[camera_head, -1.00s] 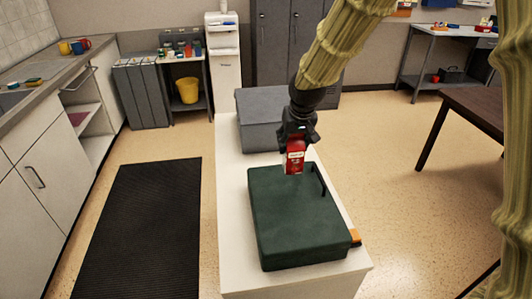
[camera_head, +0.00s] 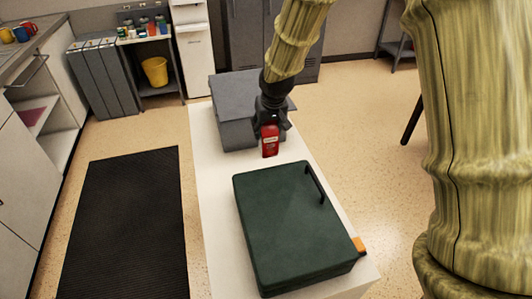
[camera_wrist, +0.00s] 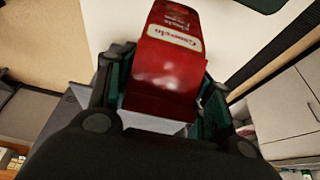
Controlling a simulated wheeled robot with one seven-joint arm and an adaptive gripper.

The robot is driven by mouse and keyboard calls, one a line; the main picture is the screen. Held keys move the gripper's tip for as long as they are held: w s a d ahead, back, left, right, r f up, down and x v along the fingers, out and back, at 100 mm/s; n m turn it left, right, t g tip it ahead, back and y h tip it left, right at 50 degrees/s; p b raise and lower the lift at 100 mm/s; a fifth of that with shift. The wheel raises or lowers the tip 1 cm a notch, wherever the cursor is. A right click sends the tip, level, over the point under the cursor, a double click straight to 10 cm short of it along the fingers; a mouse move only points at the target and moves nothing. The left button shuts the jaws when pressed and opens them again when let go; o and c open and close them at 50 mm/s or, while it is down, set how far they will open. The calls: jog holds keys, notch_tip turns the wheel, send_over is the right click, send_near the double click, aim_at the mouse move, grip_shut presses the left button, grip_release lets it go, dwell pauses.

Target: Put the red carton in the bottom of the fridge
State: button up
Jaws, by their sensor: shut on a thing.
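The red carton (camera_head: 270,141) has a pale label and hangs below my gripper (camera_head: 268,126) in the head view. My gripper is shut on it, with a finger on either side. In the wrist view the carton (camera_wrist: 168,62) sits between the dark green finger pads of my gripper (camera_wrist: 165,85). The carton is over the white counter (camera_head: 212,180), between a grey box and a dark green case. I cannot tell how high it is above the counter. No fridge can be made out for certain.
The dark green case (camera_head: 290,225) with a black handle lies on the counter's near end. The grey box (camera_head: 232,110) stands at its far end. A small orange thing (camera_head: 360,244) is at the right edge. A black mat (camera_head: 125,220) lies on open floor left. A yellow bin (camera_head: 155,72) stands behind.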

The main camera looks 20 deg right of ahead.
aim_at(267, 154)
notch_tip(267, 154, down, 7)
jog(key=shift+r+p, duration=0.1)
jog(key=shift+p, duration=0.35)
jog(key=shift+s+f, duration=0.2)
jog(key=shift+f, duration=0.45)
jog(key=shift+f+p, duration=0.35)
jog(key=shift+f, duration=1.2)
jog(key=shift+w+f, duration=0.1)
jog(key=shift+f, duration=0.05)
jog(key=o, duration=1.2)
jog(key=shift+o, duration=0.2)
